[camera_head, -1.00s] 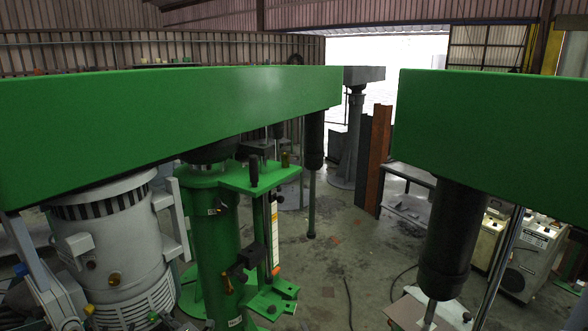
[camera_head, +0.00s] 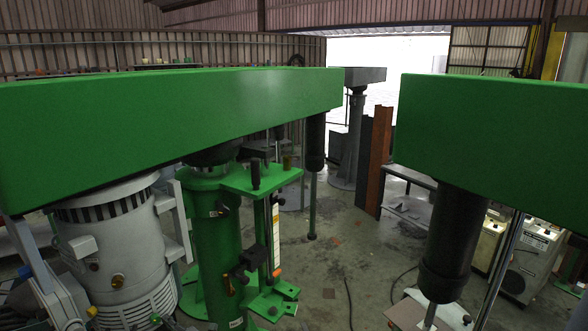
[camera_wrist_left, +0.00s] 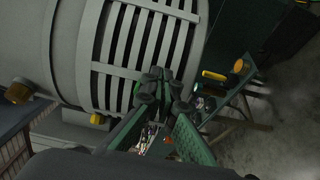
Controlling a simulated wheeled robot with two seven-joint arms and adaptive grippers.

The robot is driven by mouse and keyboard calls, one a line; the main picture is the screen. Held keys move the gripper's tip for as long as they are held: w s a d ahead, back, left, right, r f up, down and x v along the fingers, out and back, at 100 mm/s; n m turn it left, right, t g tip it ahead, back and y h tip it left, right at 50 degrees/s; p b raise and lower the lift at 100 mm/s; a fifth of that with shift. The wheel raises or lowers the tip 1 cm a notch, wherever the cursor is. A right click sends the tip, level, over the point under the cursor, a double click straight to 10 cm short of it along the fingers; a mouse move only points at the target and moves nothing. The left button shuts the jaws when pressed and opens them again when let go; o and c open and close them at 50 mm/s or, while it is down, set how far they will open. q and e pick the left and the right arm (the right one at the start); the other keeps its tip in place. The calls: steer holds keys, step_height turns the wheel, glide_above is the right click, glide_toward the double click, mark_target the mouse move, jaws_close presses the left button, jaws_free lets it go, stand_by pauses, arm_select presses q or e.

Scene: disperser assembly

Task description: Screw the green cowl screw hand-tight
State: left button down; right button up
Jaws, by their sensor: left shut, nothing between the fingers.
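A small green knob (camera_head: 155,319), which looks like the green cowl screw, sits low on the grey motor (camera_head: 110,250) at the left in the head view. The motor's slotted cowl (camera_wrist_left: 140,50) fills the upper middle of the left wrist view. My left gripper (camera_wrist_left: 155,85) is shut and empty in front of these slots. A speck of green shows by its fingertips, but I cannot tell whether they touch the screw. In the head view my left gripper is not clear at the bottom edge. My right gripper is not in view.
A yellow knob (camera_head: 91,311) is on the motor, left of the green one. A green column (camera_head: 217,250) stands close to the motor's right. A long green beam (camera_head: 170,105) hangs above both. Open floor (camera_head: 340,260) lies between the machines.

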arm_select(q)
steer(key=shift+p+v, duration=1.1)
steer(key=shift+v, duration=1.8)
steer(key=shift+w+d+r, duration=0.15)
steer(key=shift+r, duration=0.05)
